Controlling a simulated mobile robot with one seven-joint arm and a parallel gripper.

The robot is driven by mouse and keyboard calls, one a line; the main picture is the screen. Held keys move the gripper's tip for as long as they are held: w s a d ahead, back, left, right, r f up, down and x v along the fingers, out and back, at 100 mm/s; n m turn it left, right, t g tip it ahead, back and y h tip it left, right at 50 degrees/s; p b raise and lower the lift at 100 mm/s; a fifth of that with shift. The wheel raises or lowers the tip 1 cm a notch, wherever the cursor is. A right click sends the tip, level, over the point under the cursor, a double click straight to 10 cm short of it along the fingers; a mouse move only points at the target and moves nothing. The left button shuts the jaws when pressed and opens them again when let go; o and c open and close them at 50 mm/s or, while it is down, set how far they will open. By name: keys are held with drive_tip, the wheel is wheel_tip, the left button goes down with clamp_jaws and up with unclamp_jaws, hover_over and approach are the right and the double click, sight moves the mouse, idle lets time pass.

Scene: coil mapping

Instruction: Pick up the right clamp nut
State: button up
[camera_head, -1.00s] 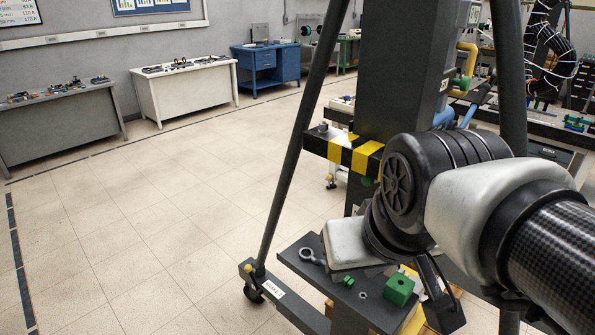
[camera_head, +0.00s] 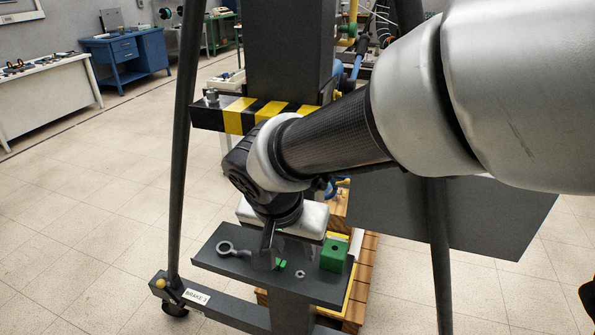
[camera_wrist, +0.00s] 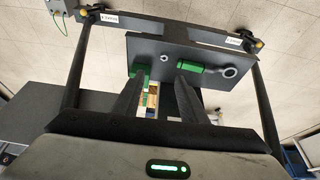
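My gripper (camera_wrist: 160,78) is above the dark shelf of the stand, its two dark fingers apart with nothing visible between the tips. In the head view its gripper (camera_head: 267,250) partly covers the shelf. A small silver nut (camera_head: 300,274) lies on the shelf, left of a green block (camera_head: 334,256); the nut also shows in the wrist view (camera_wrist: 163,58), just beyond the fingertips. A silver fitting (camera_head: 212,97) stands on the left end of the striped bar. The bar's right part is partly hidden by my arm. I cannot tell which piece is the right clamp nut.
A ring-ended bolt (camera_head: 226,248) and a small green piece (camera_head: 281,265) also lie on the shelf (camera_head: 225,266). The yellow-black striped bar (camera_head: 235,115) crosses the column above. Slanted dark legs (camera_head: 184,160) flank the stand. Open floor lies left.

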approach(300, 274)
drive_tip(key=shift+d+f+b, duration=0.15)
drive_tip(key=shift+f+b, duration=0.25)
drive_tip(key=shift+f, duration=0.5)
drive_tip(key=shift+w+x, duration=0.15)
drive_tip(key=shift+x, duration=1.35)
drive_tip(key=shift+w+x, duration=0.15)
drive_tip(key=shift+x, duration=1.35)
drive_tip(key=shift+r, duration=0.15)
clamp_jaws()
